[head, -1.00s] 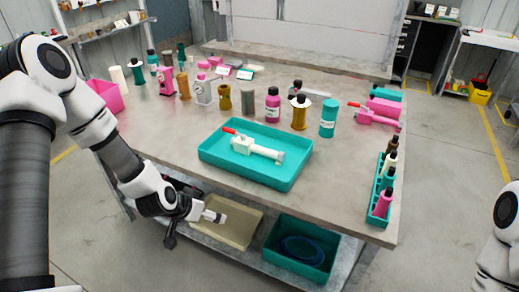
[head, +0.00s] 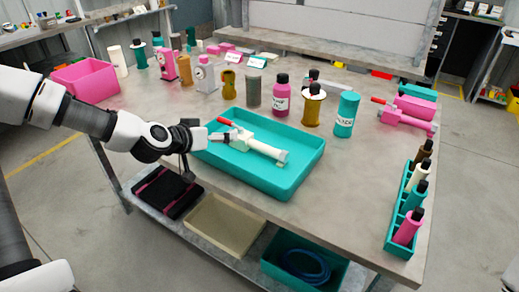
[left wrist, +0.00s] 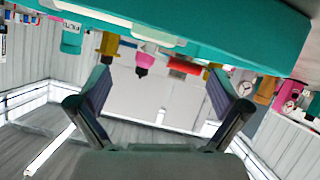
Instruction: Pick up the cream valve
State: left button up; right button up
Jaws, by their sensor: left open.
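The cream valve (head: 262,148) lies in a teal tray (head: 248,182) on the table, with its red handle (head: 226,122) toward the back left. My left gripper (head: 222,137) reaches over the tray's left rim and is beside the valve's handle end. In the left wrist view my left gripper (left wrist: 158,82) is open, with nothing between its fingers. The red handle (left wrist: 185,66) shows just beyond the fingertips there, and the valve's pale body (left wrist: 110,17) crosses the top. Whether a finger touches the valve cannot be told. My right gripper is not in view.
Bottles and cylinders (head: 281,95) stand behind the tray. A pink valve (head: 405,118) lies at the right back. A teal rack (head: 404,222) of small bottles stands at the right edge, and a pink bin (head: 85,78) at the left.

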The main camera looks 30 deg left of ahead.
aim_at(256, 146)
pick_arm(q)
jog(key=shift+w+d+f+b, duration=0.1)
jog(key=shift+w+f+b, duration=0.6)
jog(key=shift+w+f, duration=0.45)
jog(key=shift+w+d+b, duration=0.2)
jog(key=shift+w+b, duration=0.3)
jog(key=shift+w, duration=0.1)
jog(key=b+x, duration=0.1)
jog(key=x, duration=0.4)
jog(key=shift+r, duration=0.15)
jog(key=shift+s+r, duration=0.15)
jog(key=shift+r, duration=0.05)
jog(key=c, duration=1.4)
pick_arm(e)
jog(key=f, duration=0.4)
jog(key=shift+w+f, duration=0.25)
